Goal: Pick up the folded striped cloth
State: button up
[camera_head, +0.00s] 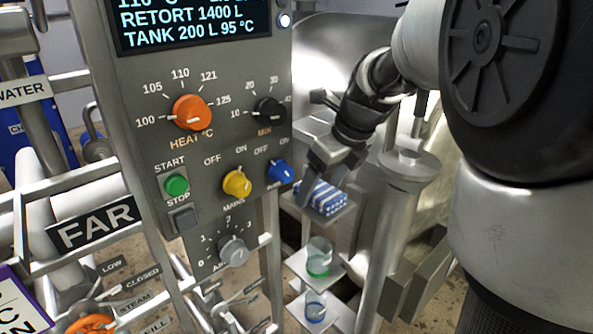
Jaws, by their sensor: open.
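The folded cloth (323,198), blue with white stripes, lies on a small metal shelf (337,216) right of the control panel. My gripper (308,192) points down at the cloth's left end, with its fingers partly in front of it. The jaws are open. I cannot tell whether a finger touches the cloth. The cloth's left end is partly hidden by the gripper.
The control panel (222,152) with knobs and buttons stands close to the left of the gripper. A metal post (398,220) stands to the right. Below the cloth, lower shelves hold a green-based clear cup (319,258) and a blue-rimmed one (315,309).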

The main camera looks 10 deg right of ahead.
aim_at(326, 192)
jog(key=c, duration=1.1)
jog(key=shift+c, duration=0.2)
jog(key=shift+r, duration=0.15)
jog(key=v, duration=0.2)
jog(key=w+v, duration=0.1)
jog(key=v, duration=0.1)
jog(key=a+v, duration=0.1)
jog(key=v, duration=0.2)
jog(key=shift+w+d+r, duration=0.1)
jog(key=shift+w+r, duration=0.05)
jog(key=shift+r, duration=0.3)
jog(key=s+d+b, duration=0.1)
jog(key=s+d, duration=0.9)
jog(key=s, duration=0.5)
jog(key=shift+s+d, duration=0.25)
jog(key=shift+s, duration=0.15)
jog(key=shift+f, duration=0.1)
